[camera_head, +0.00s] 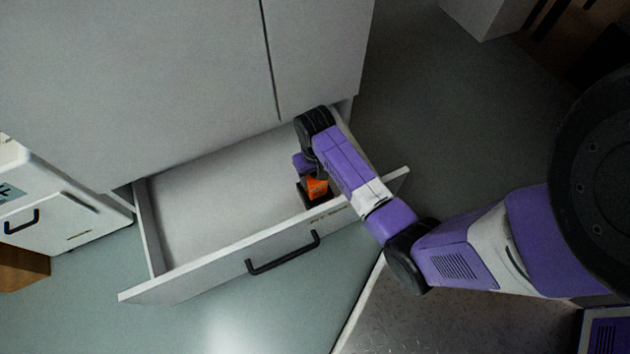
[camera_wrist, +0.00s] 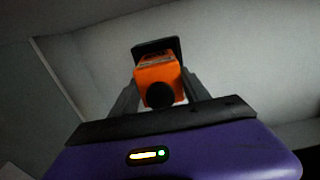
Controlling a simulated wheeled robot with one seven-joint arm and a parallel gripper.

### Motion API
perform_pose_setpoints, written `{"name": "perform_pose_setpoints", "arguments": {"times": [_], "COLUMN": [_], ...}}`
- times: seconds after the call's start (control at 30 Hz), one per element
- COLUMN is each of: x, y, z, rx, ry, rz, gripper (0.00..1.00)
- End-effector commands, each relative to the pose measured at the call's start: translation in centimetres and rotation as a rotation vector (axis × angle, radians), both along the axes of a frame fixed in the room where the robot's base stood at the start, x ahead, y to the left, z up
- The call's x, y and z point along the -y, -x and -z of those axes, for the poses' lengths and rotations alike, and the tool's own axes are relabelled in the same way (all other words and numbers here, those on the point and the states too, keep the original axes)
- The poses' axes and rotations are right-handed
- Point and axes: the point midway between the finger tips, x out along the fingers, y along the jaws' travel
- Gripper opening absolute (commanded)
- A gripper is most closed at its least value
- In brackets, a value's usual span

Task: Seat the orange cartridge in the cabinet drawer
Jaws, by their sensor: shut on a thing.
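The orange cartridge (camera_head: 317,187) is inside the open cabinet drawer (camera_head: 205,215), near its right end and close to the front panel. In the wrist view the orange cartridge (camera_wrist: 157,78) sits between the fingers of my gripper (camera_wrist: 155,98), with a dark round spot on its near face. A black holder (camera_wrist: 155,46) shows behind it, and dark sides of it show around the cartridge in the head view. My gripper (camera_head: 312,172) reaches down into the drawer and is shut on the cartridge. I cannot tell how deep the cartridge sits in the holder.
The drawer front has a black handle (camera_head: 283,254). The rest of the drawer floor is bare. The tall grey cabinet (camera_head: 170,80) rises behind it. A white unit (camera_head: 62,205) stands at the left, and a speckled surface (camera_head: 440,320) lies at the lower right.

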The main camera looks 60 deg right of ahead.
Motion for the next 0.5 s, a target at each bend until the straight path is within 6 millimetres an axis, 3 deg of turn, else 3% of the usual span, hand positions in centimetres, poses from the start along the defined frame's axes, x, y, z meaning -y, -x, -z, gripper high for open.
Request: {"name": "perform_pose_setpoints", "arguments": {"times": [0.27,0.5], "x": [0.0,0.0], "y": [0.1,0.0], "z": [3.9,3.9], "rx": [-0.002,0.0], "ry": [0.0,0.0], "rz": [0.001,0.001], "gripper": [0.0,0.0]}}
